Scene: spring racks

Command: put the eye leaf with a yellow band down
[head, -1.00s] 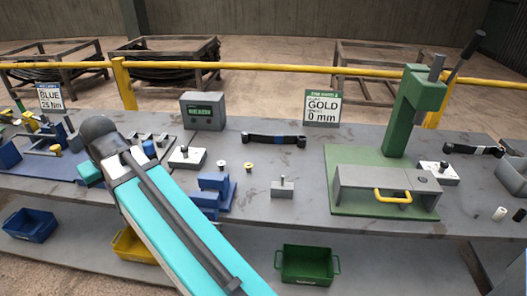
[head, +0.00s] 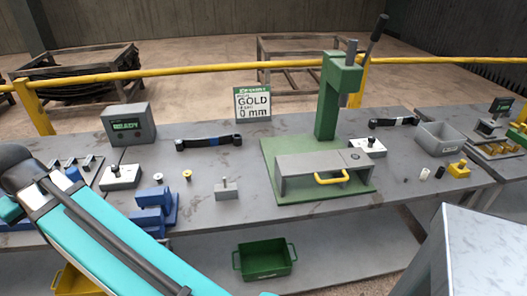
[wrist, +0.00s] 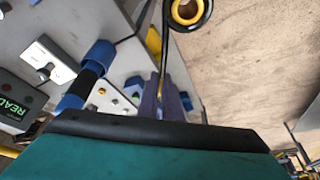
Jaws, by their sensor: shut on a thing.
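My gripper (wrist: 167,102) is shut on a dark leaf (wrist: 165,62) in the wrist view. The leaf is a thin black strip seen nearly edge-on, and its far end curls into an eye with a yellow ring (wrist: 187,11) inside. A yellow patch shows beside the strip; I cannot tell if it is the leaf's band. The leaf is held up over the bench edge and floor. In the head view my arm reaches to the left edge; the gripper and held leaf are not visible there.
A blue-banded leaf (head: 208,142) and a white-banded leaf (head: 393,122) lie on the grey bench (head: 222,162). A green press (head: 333,100), a grey box (head: 128,124), blue blocks (head: 155,208) and a grey tray (head: 440,138) stand there. Bare bench lies around the blue-banded leaf.

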